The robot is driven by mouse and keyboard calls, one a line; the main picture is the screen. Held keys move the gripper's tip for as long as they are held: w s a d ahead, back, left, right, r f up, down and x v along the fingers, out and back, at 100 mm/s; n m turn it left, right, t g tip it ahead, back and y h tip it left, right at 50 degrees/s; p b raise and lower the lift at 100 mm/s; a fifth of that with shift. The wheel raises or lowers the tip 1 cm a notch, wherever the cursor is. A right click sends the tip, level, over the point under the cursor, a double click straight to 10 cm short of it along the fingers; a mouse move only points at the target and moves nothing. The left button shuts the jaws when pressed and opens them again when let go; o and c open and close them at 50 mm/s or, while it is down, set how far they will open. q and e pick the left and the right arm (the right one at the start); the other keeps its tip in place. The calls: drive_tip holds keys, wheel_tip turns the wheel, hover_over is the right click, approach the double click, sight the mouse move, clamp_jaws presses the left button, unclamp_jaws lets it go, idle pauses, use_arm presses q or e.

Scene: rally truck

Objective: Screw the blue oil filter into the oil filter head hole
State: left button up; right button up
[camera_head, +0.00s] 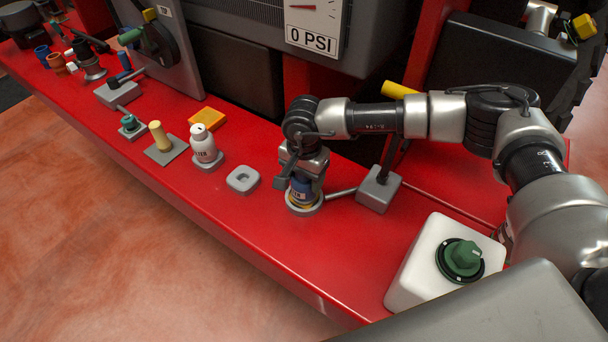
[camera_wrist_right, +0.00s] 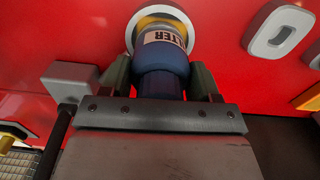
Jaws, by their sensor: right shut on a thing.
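The blue oil filter (camera_head: 300,188) stands upright at the round oil filter head (camera_head: 304,208) on the red bench. My right gripper (camera_head: 300,178) reaches down from above and is shut on the filter. In the right wrist view the blue filter (camera_wrist_right: 161,62) sits between the two fingers (camera_wrist_right: 162,82), its label partly showing. Its far end meets the ring of the filter head (camera_wrist_right: 187,24), with a yellow band between them. The threads and the hole are hidden, so I cannot tell how deep the filter sits. My left gripper is not in view.
A grey block (camera_head: 379,190) with a rod stands just right of the filter head. A grey pad with a hole (camera_head: 242,179) and a white filter bottle (camera_head: 203,146) are to the left.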

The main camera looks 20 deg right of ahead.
drive_tip(key=m, duration=0.3)
drive_tip(key=shift+m, duration=0.4)
drive_tip(key=o, duration=0.8)
drive_tip(key=shift+o, duration=0.2)
drive_tip(key=n, duration=1.2)
